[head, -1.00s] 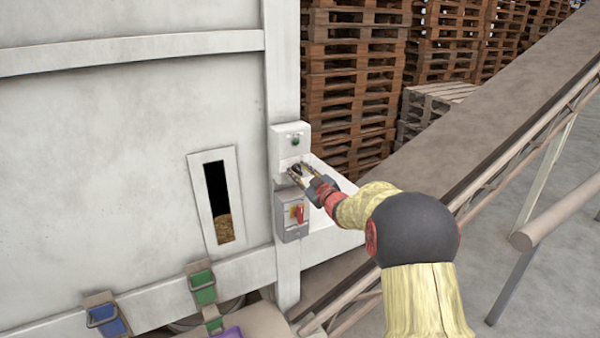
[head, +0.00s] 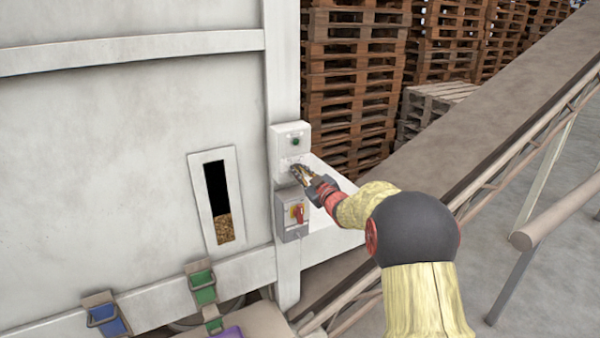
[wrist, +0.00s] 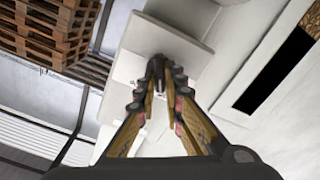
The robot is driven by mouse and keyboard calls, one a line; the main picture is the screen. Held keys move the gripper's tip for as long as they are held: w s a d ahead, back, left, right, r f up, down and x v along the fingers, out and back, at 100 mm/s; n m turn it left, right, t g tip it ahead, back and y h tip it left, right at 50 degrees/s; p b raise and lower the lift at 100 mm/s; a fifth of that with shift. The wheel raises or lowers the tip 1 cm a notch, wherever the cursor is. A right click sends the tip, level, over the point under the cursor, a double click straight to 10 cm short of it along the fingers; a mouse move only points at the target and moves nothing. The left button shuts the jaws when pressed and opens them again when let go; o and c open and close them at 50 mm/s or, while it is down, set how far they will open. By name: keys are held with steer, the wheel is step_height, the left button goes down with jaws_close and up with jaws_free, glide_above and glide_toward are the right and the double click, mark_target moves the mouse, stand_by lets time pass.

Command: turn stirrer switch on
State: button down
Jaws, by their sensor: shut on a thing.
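The white switch box (head: 291,138) is on the machine's corner post, with a small green round part (head: 295,141) near its top. My gripper (head: 296,171) is at the lower part of this box, coming from the right. Its fingers are closed together there and hide the switch in the head view. In the wrist view, my gripper (wrist: 158,82) is shut on a small dark knob (wrist: 157,66), which looks like the stirrer switch. The fingers cover most of the knob, so I cannot tell which way it is turned.
A grey box with a red and yellow rotary switch (head: 297,213) sits just below my gripper. A sight window (head: 224,228) with pellets is to the left. Green (head: 203,288) and blue (head: 107,317) clips are lower left. A conveyor (head: 470,130) and pallets (head: 355,90) are to the right.

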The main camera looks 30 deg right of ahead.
steer(key=m, duration=0.4)
steer(key=m+p, duration=0.1)
steer(key=m, duration=0.2)
steer(key=m+p, duration=0.1)
steer(key=m, duration=0.3)
steer(key=shift+d+m, duration=0.3)
steer(key=shift+d, duration=0.1)
stand_by(0.4)
steer(key=c, duration=1.9)
jaws_free()
steer(key=s, duration=1.2)
steer(key=shift+d, duration=0.2)
